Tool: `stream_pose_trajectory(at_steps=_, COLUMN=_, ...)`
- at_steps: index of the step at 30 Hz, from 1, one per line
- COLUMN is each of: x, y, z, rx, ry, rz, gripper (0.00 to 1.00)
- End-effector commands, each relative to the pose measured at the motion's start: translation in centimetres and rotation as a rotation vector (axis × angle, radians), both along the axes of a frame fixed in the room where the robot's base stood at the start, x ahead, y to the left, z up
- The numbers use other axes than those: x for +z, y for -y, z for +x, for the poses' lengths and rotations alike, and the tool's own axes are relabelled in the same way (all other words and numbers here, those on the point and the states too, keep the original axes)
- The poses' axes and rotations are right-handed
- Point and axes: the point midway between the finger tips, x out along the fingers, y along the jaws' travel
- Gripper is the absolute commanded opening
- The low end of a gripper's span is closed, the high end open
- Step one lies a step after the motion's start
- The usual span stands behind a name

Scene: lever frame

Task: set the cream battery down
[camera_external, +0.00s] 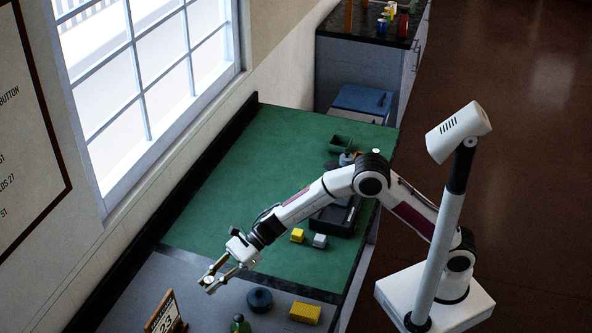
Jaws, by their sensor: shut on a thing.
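My gripper (209,283) is at the lower left of the external view, at the end of my outstretched arm. Its fingers are shut on a small pale thing at the tips, which I take to be the cream battery (210,287). The battery is small and partly covered by the fingers, so its shape and tilt are unclear. The gripper is over the grey surface (190,267) in front of the green mat (225,180). I cannot tell how high it is, or whether the battery touches anything.
A dark blue round pot (259,299), a yellow block (305,312), a green bottle (240,324) and a calendar stand (164,314) are near the gripper. A small yellow cube (297,235), a grey cube (320,240) and a black tray (326,220) are on the mat. Its left part is clear.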

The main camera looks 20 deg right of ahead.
Motion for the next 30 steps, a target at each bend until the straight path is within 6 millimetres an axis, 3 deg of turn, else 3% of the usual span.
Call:
stream_pose_trajectory(at_steps=6, x=-2.2, y=0.0, z=0.0, rx=0.000, ry=0.000, rz=-0.001, gripper=0.00)
stream_pose_trajectory(at_steps=20, x=-2.7, y=0.0, z=0.0, rx=0.000, ry=0.000, rz=-0.001, gripper=0.00)
stream_pose_trajectory(at_steps=30, x=-5.8, y=0.0, z=0.0, rx=0.001, ry=0.000, rz=-0.001, gripper=0.00)
